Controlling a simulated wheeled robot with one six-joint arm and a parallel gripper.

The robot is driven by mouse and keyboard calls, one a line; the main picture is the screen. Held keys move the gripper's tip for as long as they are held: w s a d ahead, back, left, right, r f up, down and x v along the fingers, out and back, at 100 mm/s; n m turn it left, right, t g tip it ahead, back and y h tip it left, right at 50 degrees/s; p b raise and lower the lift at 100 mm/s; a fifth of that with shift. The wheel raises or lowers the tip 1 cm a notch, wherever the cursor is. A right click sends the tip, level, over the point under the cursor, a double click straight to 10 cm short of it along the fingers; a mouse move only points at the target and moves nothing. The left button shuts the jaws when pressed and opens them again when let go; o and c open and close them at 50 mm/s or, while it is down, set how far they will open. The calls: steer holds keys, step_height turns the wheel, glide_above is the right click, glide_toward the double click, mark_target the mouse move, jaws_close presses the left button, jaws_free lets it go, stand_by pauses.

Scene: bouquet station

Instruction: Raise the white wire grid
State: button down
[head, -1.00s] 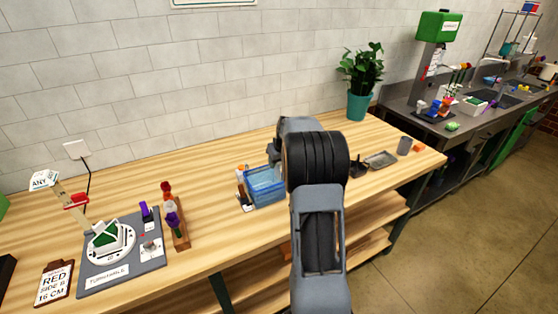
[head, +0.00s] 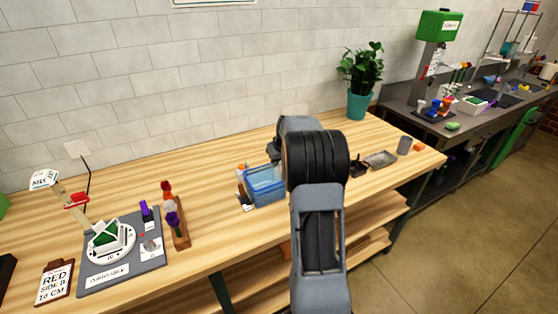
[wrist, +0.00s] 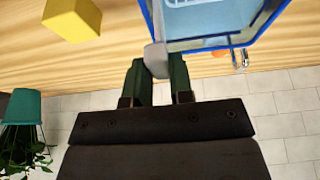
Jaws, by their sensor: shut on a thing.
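The blue, see-through tank (head: 265,186) stands on the wooden bench, just left of my arm in the head view. Its blue rim (wrist: 262,20) shows at the top of the wrist view. Pale lines inside the tank, seemingly part of the white wire grid (wrist: 192,3), show at the top edge; most of the grid is out of view. My gripper (wrist: 157,72) is shut on a light grey piece (wrist: 155,60) at the tank's rim. I cannot tell whether this piece joins the grid. In the head view my arm hides the gripper's fingers.
A yellow block (wrist: 72,17) lies near the tank in the wrist view. A potted plant (head: 361,82) stands at the back of the bench. A grey tray (head: 381,159) and cup (head: 404,145) are at the right. A turntable board (head: 123,250) is at the left.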

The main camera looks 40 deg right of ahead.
step_height(320, 180, up, 8)
steer(key=p, duration=0.3)
steer(key=shift+w+r, duration=0.1)
steer(key=c, duration=1.2)
jaws_free()
steer(key=shift+c, duration=0.2)
steer(key=shift+o, duration=1.2)
steer(key=b+v, duration=0.2)
steer(key=v, duration=1.1)
steer(key=shift+s+r, duration=0.2)
steer(key=shift+r, duration=0.15)
